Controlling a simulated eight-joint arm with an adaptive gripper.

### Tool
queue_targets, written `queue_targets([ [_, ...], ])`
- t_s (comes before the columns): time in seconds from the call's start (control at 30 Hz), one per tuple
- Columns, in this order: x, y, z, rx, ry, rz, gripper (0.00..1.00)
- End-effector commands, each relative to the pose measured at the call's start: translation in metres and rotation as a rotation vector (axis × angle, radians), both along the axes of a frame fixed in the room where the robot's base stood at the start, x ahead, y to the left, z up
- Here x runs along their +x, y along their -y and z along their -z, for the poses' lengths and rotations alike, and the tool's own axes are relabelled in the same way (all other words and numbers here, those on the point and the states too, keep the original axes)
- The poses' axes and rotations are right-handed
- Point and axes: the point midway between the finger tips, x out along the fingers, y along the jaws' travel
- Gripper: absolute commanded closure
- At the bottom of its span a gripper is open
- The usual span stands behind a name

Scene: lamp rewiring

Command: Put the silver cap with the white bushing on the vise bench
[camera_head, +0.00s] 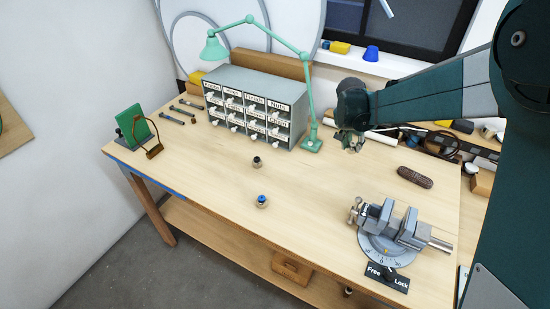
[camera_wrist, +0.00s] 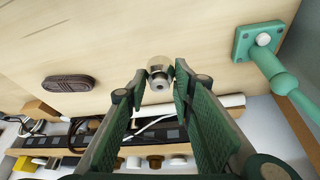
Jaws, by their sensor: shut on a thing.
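My gripper (camera_head: 352,147) is shut on a silver cap, held above the back right part of the vise bench (camera_head: 325,205). In the wrist view the silver cap (camera_wrist: 160,73) sits between the fingertips (camera_wrist: 158,86), with a dark hole facing the camera. Its bushing colour is hard to tell there. The grey vise (camera_head: 405,232) is on a round dial base at the bench's right front, below and right of my gripper. Two other small caps stand on the bench: one with a black top (camera_head: 256,162) and one with a blue top (camera_head: 262,201).
A grey drawer cabinet (camera_head: 240,112) and a green lamp (camera_head: 312,144) stand at the back. A brown oval object (camera_head: 415,177) lies right of my gripper. A green board (camera_head: 136,123) stands at the left end. The bench middle is mostly clear.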

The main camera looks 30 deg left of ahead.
Motion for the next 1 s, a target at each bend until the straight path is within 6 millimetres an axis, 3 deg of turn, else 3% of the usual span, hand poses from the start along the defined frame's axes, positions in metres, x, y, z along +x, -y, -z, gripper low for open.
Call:
queue_targets([
  [0.1,-0.016,-0.037,-0.002,0.0,0.0,-0.043,0.89],
  [0.57,-0.086,-0.165,-0.007,0.001,0.0,-0.195,0.89],
  [1.0,-0.172,-0.275,-0.012,0.0,0.0,-0.34,0.89],
])
